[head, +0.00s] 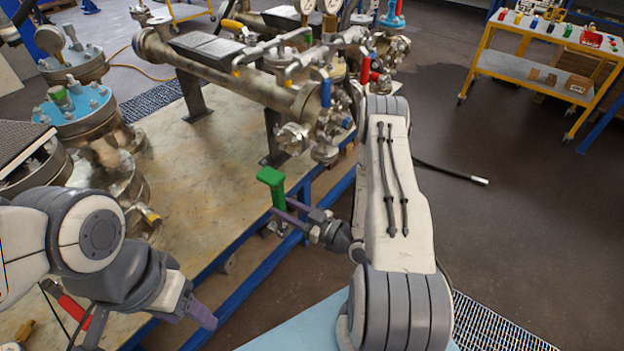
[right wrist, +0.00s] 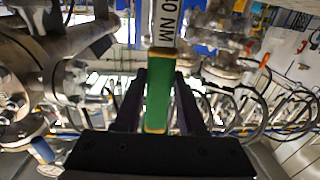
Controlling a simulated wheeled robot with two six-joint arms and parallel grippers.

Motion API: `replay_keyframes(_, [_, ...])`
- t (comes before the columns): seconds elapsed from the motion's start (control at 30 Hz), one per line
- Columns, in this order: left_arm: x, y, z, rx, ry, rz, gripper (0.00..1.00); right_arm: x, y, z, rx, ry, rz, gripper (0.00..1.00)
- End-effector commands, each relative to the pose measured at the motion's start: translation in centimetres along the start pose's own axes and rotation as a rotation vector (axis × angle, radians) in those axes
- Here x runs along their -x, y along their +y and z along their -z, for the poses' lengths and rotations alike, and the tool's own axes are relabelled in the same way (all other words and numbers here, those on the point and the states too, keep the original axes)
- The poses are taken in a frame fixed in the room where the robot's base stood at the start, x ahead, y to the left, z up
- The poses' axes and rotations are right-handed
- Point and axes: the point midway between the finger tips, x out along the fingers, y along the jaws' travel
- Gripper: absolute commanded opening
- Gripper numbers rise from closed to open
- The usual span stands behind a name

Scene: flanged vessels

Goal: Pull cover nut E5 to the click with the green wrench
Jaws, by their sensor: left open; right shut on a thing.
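The green wrench (head: 271,180) is in my right gripper (head: 282,208), whose fingers are shut on its green handle. The right wrist view shows the green grip (right wrist: 159,105) between the two dark fingers, with a white shaft (right wrist: 165,22) marked in NM beyond it. The wrench is held in the air, apart from any nut. My left gripper (head: 202,316) is empty at the lower left, its tips small in view. Vessel covers with nuts stand at the left, one light blue (head: 72,110). No E5 label is legible, so I cannot tell which nut it is.
A pipe assembly (head: 225,70) with valves and gauges fills the upper middle. A blue frame edge (head: 250,285) borders the pale platform (head: 205,170). A yellow cart (head: 535,65) with small items stands at the upper right. A dark hose lies on the clear floor right.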

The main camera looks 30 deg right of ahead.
Motion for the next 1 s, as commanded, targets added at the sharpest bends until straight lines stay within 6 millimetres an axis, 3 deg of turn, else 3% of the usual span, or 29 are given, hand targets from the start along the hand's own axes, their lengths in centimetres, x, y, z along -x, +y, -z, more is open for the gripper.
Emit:
replay_keyframes(0.03, [0.6, 0.1, 0.1, 0.0, 0.0, 0.0, 0.59, 0.3, 1.6, 0.4, 0.083, 0.005, -0.016, 0.0])
replay_keyframes(0.2, [1.6, 0.1, 0.1, 0.0, 0.0, 0.0, 0.59, 1.5, 6.1, 0.3, 0.495, -0.003, -0.037, 0.0])
replay_keyframes(0.4, [2.6, 0.2, 0.2, 0.0, 0.0, 0.0, 0.59, 3.8, 11.2, -0.1, 1.062, -0.027, -0.055, 0.0])
replay_keyframes(0.57, [3.4, 0.2, 0.2, 0.0, 0.0, 0.0, 0.59, 6.1, 15.1, -0.3, 1.406, -0.055, -0.071, 0.0])
replay_keyframes(0.77, [3.7, 0.3, 0.2, 0.0, 0.0, 0.0, 0.59, 7.6, 17.2, -0.6, 1.558, -0.071, -0.077, 0.0])
replay_keyframes(1.0, [3.8, 0.3, 0.2, 0.0, 0.0, 0.0, 0.59, 6.2, 17.4, -0.6, 1.57, -0.069, -0.074, 0.0])
